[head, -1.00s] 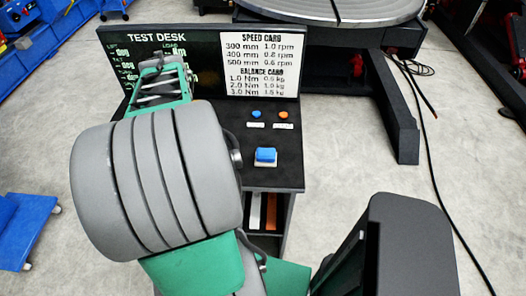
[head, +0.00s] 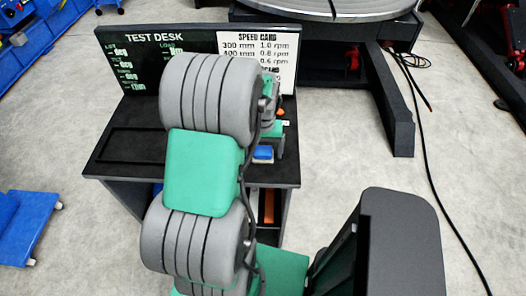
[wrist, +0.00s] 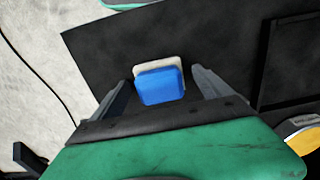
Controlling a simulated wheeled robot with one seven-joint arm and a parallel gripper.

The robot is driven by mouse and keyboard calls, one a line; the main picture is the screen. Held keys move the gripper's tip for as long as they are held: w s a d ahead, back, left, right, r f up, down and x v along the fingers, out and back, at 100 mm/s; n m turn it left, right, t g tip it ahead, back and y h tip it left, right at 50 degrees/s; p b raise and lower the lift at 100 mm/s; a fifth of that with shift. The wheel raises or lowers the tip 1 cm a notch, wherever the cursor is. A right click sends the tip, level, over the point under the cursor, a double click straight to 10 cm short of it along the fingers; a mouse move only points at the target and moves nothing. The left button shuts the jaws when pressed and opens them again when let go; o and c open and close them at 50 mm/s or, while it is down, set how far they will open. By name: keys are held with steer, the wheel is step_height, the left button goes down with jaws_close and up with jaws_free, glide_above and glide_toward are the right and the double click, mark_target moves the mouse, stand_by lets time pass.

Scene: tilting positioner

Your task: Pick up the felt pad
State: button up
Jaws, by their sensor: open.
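The felt pad (head: 262,153) is a small block with a blue top and a pale base, on the black desk top near its front right. In the wrist view the felt pad (wrist: 160,84) shows its blue and cream parts between the two grey fingers of my gripper (wrist: 159,77). The fingers are apart, one on each side of the pad, with visible gaps. I cannot tell how far above the desk the fingertips are. In the head view my arm hides most of the gripper.
The black test desk (head: 110,165) has a raised back panel (head: 140,55) with a speed card. A dark outlined recess (head: 130,146) lies on the desk's left. An orange button (head: 281,112) is partly hidden behind my arm. A large round turntable (head: 330,8) stands behind.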

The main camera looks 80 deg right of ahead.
steer(key=c, duration=1.5)
